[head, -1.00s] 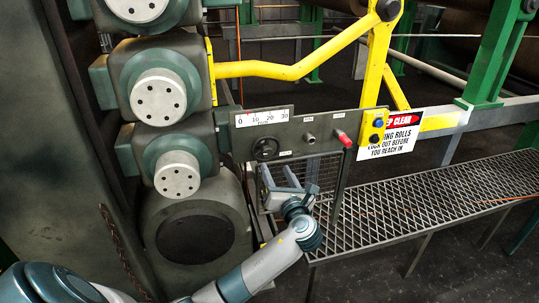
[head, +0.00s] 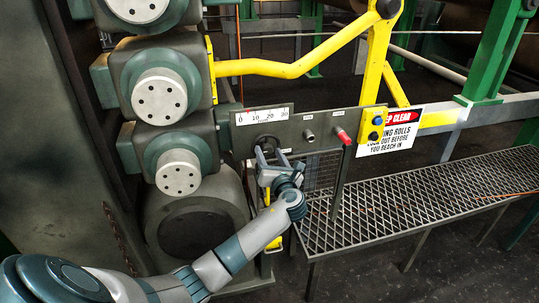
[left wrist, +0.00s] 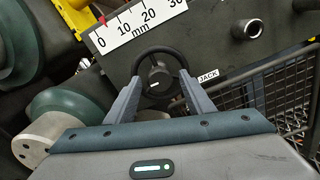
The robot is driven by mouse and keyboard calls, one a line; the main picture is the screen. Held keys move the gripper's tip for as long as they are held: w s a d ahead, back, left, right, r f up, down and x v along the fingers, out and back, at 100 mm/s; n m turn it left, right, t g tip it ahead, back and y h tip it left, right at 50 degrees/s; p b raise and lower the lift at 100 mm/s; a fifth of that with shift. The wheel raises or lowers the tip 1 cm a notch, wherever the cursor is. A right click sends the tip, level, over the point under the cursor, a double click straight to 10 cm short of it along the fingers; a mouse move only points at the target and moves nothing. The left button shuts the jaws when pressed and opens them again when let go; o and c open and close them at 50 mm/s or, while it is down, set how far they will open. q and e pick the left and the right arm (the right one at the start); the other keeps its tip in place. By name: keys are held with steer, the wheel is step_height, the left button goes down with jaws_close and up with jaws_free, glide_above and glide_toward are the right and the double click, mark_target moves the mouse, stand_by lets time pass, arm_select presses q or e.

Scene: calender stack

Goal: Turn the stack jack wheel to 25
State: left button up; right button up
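The black jack wheel (head: 266,141) is on the grey panel below the scale, and its spoked hub shows in the left wrist view (left wrist: 155,75), beside a JACK label (left wrist: 208,77). The white scale (left wrist: 138,28) is marked 0 to 30 mm; a small red mark sits at its left end, by 0. My left gripper (head: 271,154) is open in front of the wheel. In the left wrist view its fingers (left wrist: 160,78) lie on the left and right of the wheel. I cannot tell whether they touch the rim. My right gripper is out of view.
A red-tipped knob (head: 342,136) and a yellow button box (head: 374,125) are on the right of the panel. A mesh guard (head: 322,172) hangs below it, and a grating walkway (head: 430,195) runs right. Large rollers stand on the left.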

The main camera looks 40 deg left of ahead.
arm_select(q)
steer(key=c, duration=0.9)
steer(key=shift+o, duration=0.2)
steer(key=shift+n, duration=0.3)
steer(key=shift+f+n, duration=0.1)
steer(key=shift+n, duration=1)
steer(key=shift+n+b, duration=0.3)
steer(key=shift+n, duration=1.7)
